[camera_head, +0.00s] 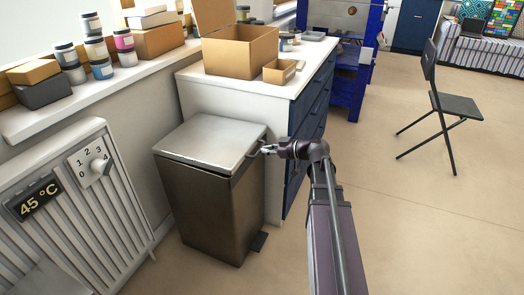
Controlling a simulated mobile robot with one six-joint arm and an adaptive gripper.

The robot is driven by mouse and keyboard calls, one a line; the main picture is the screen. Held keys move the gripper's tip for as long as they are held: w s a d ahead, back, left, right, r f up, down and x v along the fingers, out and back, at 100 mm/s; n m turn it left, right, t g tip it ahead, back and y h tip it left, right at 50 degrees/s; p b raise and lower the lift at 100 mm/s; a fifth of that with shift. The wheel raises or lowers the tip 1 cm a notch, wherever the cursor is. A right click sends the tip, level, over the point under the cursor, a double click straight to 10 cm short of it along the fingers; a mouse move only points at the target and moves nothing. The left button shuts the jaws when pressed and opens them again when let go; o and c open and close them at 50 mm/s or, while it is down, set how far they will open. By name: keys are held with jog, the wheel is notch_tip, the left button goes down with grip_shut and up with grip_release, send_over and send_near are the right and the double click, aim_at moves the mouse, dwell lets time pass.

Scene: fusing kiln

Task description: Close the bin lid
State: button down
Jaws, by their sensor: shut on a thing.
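The bin (205,215) is a tall dark metallic box standing on the floor between the radiator and the white-topped cabinet. A dark handle (256,143) sticks out at the lid's right edge. My gripper (267,149) is at this handle, coming from the right, and is shut on it. The fingertips are small in the picture, so the exact grip is hard to see. A dark pedal (259,241) sits at the bin's foot.
A cabinet (312,110) with blue drawers stands right behind the bin, with an open cardboard box (238,52) on it. A radiator (75,205) is on the left under a shelf (90,88) of jars. A folding chair (455,105) stands at right.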

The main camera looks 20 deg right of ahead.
jog(key=shift+w+f+b, duration=0.2)
jog(key=shift+f+b, duration=0.15)
jog(key=shift+f, duration=0.2)
jog(key=shift+r, duration=0.15)
jog(key=r+p+v, duration=0.1)
jog(key=p+v, duration=0.3)
jog(key=v, duration=0.7)
jog(key=shift+s+p, duration=0.25)
jog(key=shift+p, duration=0.15)
dwell(0.4)
jog(key=shift+r, duration=0.1)
